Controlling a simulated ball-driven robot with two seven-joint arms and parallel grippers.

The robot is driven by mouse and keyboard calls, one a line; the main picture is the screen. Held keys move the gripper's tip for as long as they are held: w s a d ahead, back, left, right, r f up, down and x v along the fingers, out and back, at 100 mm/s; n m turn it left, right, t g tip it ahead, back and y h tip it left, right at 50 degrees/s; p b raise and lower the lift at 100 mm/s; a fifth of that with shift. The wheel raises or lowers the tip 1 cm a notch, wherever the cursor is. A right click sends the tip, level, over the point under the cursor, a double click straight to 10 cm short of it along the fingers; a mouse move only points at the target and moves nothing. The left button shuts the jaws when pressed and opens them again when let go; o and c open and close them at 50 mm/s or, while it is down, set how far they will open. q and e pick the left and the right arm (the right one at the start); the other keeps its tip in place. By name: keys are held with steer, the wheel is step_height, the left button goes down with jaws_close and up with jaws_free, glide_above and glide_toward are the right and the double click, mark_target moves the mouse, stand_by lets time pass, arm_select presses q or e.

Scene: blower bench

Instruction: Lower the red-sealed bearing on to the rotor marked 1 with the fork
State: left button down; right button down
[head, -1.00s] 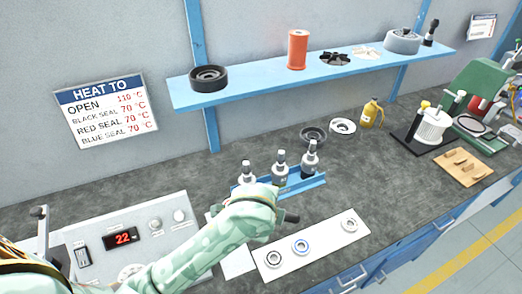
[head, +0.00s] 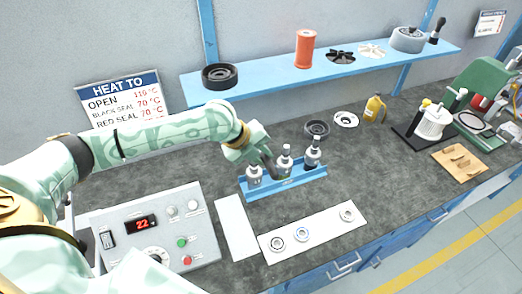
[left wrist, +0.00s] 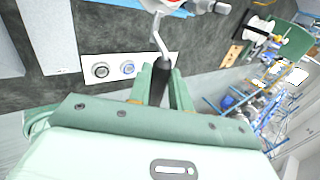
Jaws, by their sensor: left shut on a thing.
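My left gripper (head: 268,160) is shut on the black handle of the fork (left wrist: 160,75), whose bent metal shaft reaches away in the left wrist view. In the head view it is beside the left and middle of three grey rotors (head: 254,176) in a blue rack (head: 300,184). Their marks are not readable. A white strip (head: 322,230) bears a dark-ringed bearing (head: 277,243), a blue-ringed bearing (head: 302,234) and, past a gap, another bearing (head: 347,214). My right gripper is not in view.
A heater box (head: 155,235) with dials and a red display reading 22 stands left of a blank white sheet (head: 237,227). A blue shelf (head: 270,80) overhangs the back.

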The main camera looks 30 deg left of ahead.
arm_select(q)
steer(key=shift+w+a+r, duration=0.1)
steer(key=shift+r, duration=0.05)
steer(key=shift+r+p, duration=0.1)
steer(key=shift+p, duration=0.3)
step_height(320, 180, down, 5)
steer(key=b, duration=0.2)
steer(key=shift+b, duration=0.4)
steer(key=shift+d+p, duration=0.2)
steer(key=shift+p, duration=0.2)
stand_by(0.5)
steer(key=shift+f+b, duration=0.8)
steer(key=shift+f, duration=0.7)
stand_by(1.1)
steer(key=shift+f+b, duration=1)
steer(key=shift+f, duration=1.2)
stand_by(0.5)
steer(key=shift+s, duration=0.25)
